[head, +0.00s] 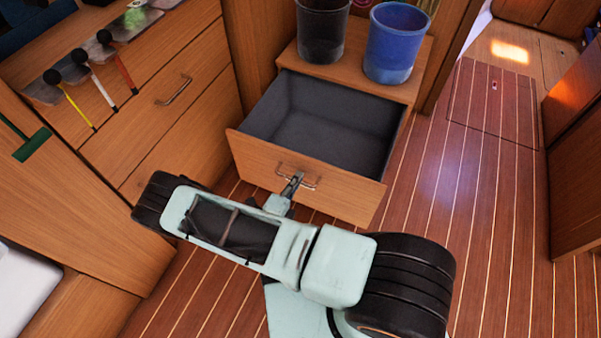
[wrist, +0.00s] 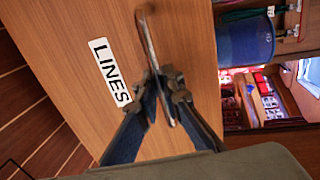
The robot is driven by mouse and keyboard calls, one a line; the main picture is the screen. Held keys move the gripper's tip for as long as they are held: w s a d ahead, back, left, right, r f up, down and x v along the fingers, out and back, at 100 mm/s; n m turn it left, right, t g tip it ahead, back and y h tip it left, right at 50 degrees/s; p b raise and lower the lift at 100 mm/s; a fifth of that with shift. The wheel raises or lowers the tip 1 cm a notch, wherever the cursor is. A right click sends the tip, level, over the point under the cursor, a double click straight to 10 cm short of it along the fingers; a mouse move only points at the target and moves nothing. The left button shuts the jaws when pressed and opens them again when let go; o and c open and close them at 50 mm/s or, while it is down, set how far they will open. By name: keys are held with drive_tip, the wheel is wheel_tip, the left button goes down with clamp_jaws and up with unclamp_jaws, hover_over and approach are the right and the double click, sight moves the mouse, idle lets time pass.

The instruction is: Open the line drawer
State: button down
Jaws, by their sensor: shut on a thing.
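The line drawer (head: 325,150) stands pulled out from its cabinet in the head view, and its grey-lined inside looks empty. Its wooden front bears a metal bar handle (head: 312,183). My gripper (head: 296,180) is at that handle, with my arm reaching in from the front. In the wrist view my gripper (wrist: 163,83) is shut on the handle (wrist: 148,40), its two fingers on either side of the bar. A white label (wrist: 110,72) reading "LINES" is on the drawer front beside the handle.
A black bucket (head: 321,30) and a blue bucket (head: 396,42) stand on the cabinet top above the drawer. Another closed drawer with a handle (head: 174,90) is at the left. Striped wooden floor (head: 470,190) lies clear to the right.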

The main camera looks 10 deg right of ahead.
sight(301, 164)
drive_tip(key=shift+a, duration=0.1)
drive_tip(key=c, duration=2.1)
unclamp_jaws()
drive_tip(key=shift+r, duration=0.1)
drive_tip(key=shift+o, duration=0.4)
wheel_tip(301, 164, up, 5)
drive_tip(key=shift+f, duration=0.15)
drive_tip(key=o, duration=1.3)
wheel_tip(301, 164, up, 4)
drive_tip(key=shift+w+f, duration=0.1)
drive_tip(key=shift+w, duration=0.05)
drive_tip(key=shift+r, duration=0.95)
drive_tip(key=shift+c, duration=1.2)
drive_tip(key=shift+s, duration=0.2)
drive_tip(key=c, duration=1)
drive_tip(key=shift+f, duration=0.15)
drive_tip(key=shift+c, duration=0.6)
